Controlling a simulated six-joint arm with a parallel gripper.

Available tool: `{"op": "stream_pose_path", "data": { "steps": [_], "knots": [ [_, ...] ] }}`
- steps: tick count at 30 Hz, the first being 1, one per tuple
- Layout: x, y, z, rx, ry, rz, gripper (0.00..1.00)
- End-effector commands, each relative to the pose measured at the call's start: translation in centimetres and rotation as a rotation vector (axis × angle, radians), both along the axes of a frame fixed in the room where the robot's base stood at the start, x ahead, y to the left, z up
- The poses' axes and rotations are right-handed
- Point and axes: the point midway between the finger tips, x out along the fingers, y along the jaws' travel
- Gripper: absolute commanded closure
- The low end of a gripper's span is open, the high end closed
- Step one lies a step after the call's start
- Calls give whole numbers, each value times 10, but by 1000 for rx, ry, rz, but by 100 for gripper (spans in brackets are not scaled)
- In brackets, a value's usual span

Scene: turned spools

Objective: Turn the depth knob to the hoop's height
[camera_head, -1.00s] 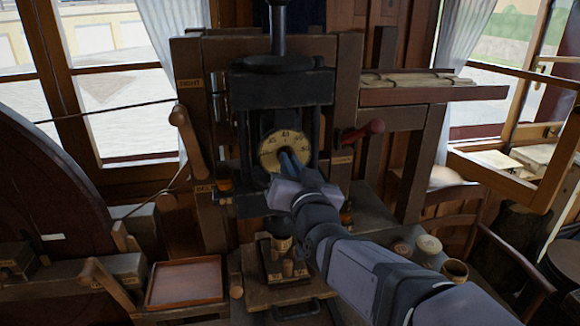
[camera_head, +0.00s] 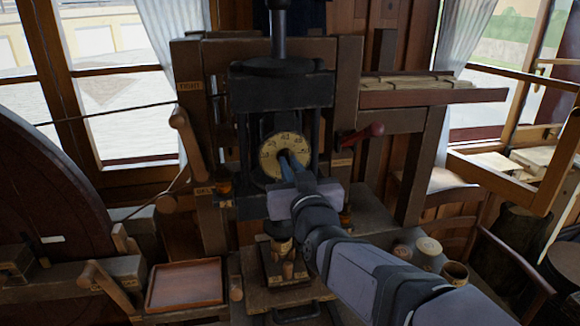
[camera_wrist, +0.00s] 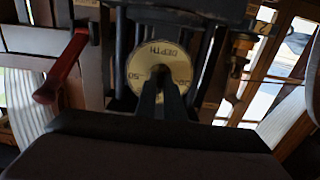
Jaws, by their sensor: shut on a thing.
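The depth dial (camera_head: 285,142) is a round cream disc with dark numbers on the front of the black machine frame. My gripper (camera_head: 289,168) is shut on the depth knob at the middle of this dial. In the wrist view the dial (camera_wrist: 144,62) shows the word DEPTH upside down, with numbers near the fingers. My gripper (camera_wrist: 161,98) hides the knob and the lower middle of the dial there. I cannot pick out the hoop with certainty. The exact dial reading is too small to tell.
A red-handled lever (camera_head: 362,133) sticks out right of the dial. A wooden lever (camera_head: 188,140) stands at left. A small stand (camera_head: 276,262) is below my gripper. An empty wooden tray (camera_head: 186,284) lies at lower left, and small round pots (camera_head: 428,246) stand at right.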

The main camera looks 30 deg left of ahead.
Motion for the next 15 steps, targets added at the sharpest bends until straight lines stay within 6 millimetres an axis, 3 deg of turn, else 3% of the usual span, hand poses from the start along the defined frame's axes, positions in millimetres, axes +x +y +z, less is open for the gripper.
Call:
{"op": "stream_pose_path", "data": {
  "steps": [2,3,5,15],
  "knots": [
    [0,0,0,1,0,0,100],
    [0,0,0,1,0,0,87],
    [0,0,0,1,0,0,73],
    [-1,-1,0,1,0,0,73]
  ]
}}
